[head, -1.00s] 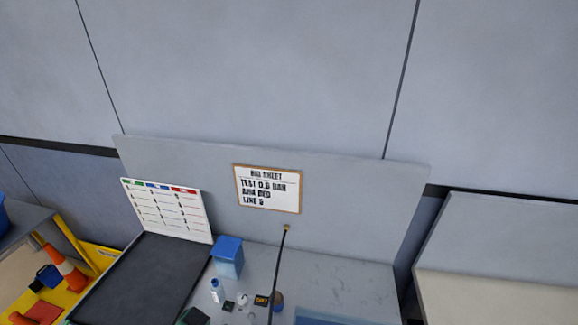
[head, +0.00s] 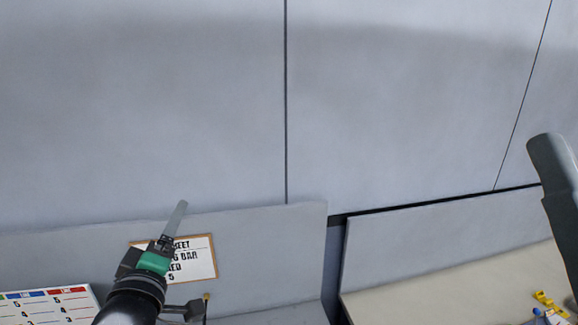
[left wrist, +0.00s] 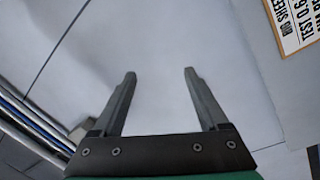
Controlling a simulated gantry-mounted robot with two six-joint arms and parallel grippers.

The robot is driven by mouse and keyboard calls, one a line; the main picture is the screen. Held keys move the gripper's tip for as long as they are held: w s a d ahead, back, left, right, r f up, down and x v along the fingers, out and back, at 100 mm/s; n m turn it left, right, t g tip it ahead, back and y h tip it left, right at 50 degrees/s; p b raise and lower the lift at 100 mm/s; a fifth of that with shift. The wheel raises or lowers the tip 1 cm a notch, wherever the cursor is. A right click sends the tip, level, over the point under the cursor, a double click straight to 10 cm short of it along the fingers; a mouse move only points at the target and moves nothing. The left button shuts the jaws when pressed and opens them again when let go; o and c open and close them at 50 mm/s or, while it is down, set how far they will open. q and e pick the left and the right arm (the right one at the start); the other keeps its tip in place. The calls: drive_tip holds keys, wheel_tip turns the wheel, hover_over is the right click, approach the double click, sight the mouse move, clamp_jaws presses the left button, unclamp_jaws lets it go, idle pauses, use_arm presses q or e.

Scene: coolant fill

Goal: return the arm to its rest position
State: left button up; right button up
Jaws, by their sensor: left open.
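My left gripper (head: 181,206) is raised in front of the grey back panel in the head view, with its fingers pointing up. It partly covers the framed rig sheet (head: 197,262). In the left wrist view my left gripper (left wrist: 160,73) has its two fingers wide apart with nothing between them. The rig sheet (left wrist: 296,22) shows at the top right there, clear of the fingers. My right gripper is not in view.
A white chart (head: 50,308) with coloured headings is at the lower left. A pale bench (head: 440,288) stands at the right, with a small yellow object (head: 548,303) on it. Plain grey wall (head: 400,110) fills the upper area.

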use_arm(q)
drive_tip(key=s+d+r+m+t+h, duration=0.2)
drive_tip(key=s+r+m+t, duration=0.2)
drive_tip(key=s+r, duration=0.6)
drive_tip(key=s+d+r+m+t+h, duration=0.2)
drive_tip(key=s+r+m+t, duration=0.2)
drive_tip(key=s+r+m, duration=0.5)
drive_tip(key=shift+s+d+r+m+t, duration=0.15)
drive_tip(key=shift+s+r+m+t, duration=0.2)
drive_tip(key=shift+s+r, duration=1.05)
drive_tip(key=shift+s+f, duration=0.5)
